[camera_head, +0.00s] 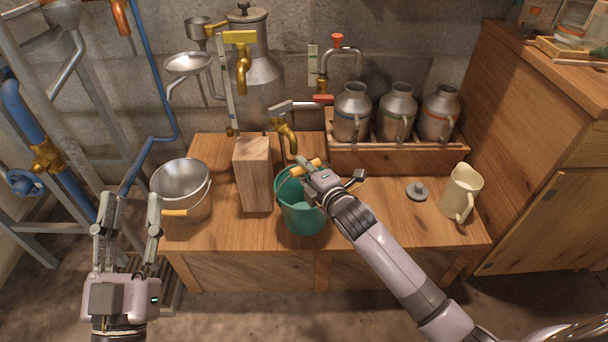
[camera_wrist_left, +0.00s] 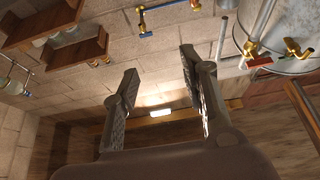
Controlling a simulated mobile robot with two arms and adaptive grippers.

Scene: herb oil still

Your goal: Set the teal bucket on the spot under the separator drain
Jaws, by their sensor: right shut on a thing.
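The teal bucket (camera_head: 303,217) is upright at the middle front of the wooden bench (camera_head: 385,222). My right gripper (camera_head: 307,167) is shut on its yellow handle grip, above the bucket's rim. I cannot tell whether the bucket's base touches the bench. A brass tap (camera_head: 287,136) points down just behind and above the bucket; a second, yellow-handled tap (camera_head: 242,66) is higher to the left. No marked spot is visible under them. My left gripper (camera_head: 130,214) is open and empty, left of the bench; its spread fingers also show in the left wrist view (camera_wrist_left: 162,88).
A wooden block (camera_head: 253,174) stands left of the bucket, and a metal bucket (camera_head: 182,184) further left. Several metal jugs (camera_head: 396,112) stand on a raised shelf behind. A grey lid (camera_head: 417,190) and a cream mug (camera_head: 461,192) are on the right. Bench between bucket and lid is clear.

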